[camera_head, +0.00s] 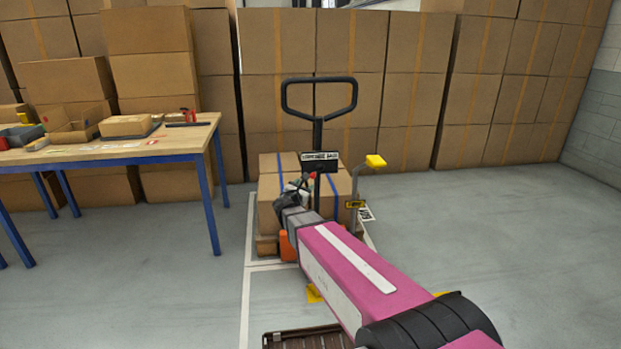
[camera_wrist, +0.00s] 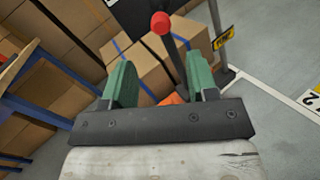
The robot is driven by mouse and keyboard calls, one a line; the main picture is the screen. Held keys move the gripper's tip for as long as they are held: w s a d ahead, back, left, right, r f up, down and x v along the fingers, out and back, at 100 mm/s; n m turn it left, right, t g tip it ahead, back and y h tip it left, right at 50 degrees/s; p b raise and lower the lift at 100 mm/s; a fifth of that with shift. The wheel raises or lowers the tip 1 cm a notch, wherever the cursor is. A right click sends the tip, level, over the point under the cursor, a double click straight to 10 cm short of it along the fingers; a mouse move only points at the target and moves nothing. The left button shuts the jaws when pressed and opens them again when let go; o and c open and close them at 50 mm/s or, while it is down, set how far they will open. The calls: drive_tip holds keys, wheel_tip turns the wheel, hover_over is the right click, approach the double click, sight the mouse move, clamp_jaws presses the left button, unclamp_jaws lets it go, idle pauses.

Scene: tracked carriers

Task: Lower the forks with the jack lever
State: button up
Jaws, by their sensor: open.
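The pallet jack's black loop handle (camera_head: 319,97) stands upright in front of a stack of boxes in the head view. The jack lever is a dark rod with a red knob (camera_wrist: 160,22); in the wrist view it rises beyond and between my fingers, knob at the top. My gripper (camera_wrist: 161,78) has two green fingers spread apart, with nothing held between them. In the head view my gripper (camera_head: 299,185) is in front of the jack's post, and my arm hides much of the jack's lower part. The forks are hidden. I cannot tell whether a finger touches the lever.
Cartons with blue straps (camera_head: 268,208) stand behind the jack. A post with a yellow top (camera_head: 375,161) stands to its right. A wooden workbench with blue legs (camera_head: 130,150) is at the left. Stacked boxes (camera_head: 410,110) line the back. The floor at the right is clear.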

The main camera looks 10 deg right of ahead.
sight(312, 177)
drive_tip(key=x, duration=1)
drive_tip(key=shift+s, duration=0.1)
clamp_jaws()
